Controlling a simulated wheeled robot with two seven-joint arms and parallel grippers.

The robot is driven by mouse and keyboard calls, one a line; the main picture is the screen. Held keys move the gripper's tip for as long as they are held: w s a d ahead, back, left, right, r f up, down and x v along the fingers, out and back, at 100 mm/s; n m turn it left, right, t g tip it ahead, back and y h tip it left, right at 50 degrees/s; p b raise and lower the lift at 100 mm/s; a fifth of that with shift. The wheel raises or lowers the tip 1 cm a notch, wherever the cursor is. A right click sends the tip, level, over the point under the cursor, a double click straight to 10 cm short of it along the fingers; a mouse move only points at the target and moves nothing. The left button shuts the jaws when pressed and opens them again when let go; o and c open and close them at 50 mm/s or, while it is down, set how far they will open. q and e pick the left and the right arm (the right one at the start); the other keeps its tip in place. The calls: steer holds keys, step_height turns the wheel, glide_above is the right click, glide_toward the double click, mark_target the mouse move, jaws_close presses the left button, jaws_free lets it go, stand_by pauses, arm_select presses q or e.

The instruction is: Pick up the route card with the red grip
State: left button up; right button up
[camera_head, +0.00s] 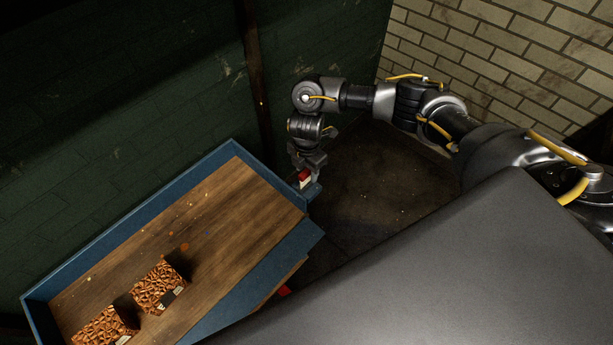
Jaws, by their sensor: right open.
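A small red piece (303,174) with a pale part below it shows at the far right corner of the blue-edged table. It looks like the red grip of the route card, but most of the card is hidden or too small to make out. My right gripper (307,170) points down right at it, with its jaws around or just beside the red piece; I cannot tell which. The right gripper is open. My left gripper is out of view.
The wooden tabletop (215,220) has a raised blue rim. Two brown patterned boxes (158,285) (105,326) sit at its near left. Another small red thing (284,291) shows below the table's right edge. A dark green wall (120,110) stands close behind. The tabletop's middle is clear.

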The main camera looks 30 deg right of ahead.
steer(key=shift+w+f, duration=0.1)
steer(key=shift+f, duration=1.9)
jaws_close()
steer(key=shift+r, duration=0.1)
steer(key=shift+r, duration=0.6)
steer(key=r, duration=0.1)
steer(key=r+p, duration=0.1)
steer(key=r, duration=0.1)
steer(key=shift+s+a, duration=0.15)
steer(key=shift+s, duration=0.05)
steer(key=s+a+r+p, duration=0.2)
steer(key=s+a+r, duration=0.3)
steer(key=s+r, duration=0.3)
steer(key=s, duration=0.4)
steer(key=shift+s+r, duration=0.3)
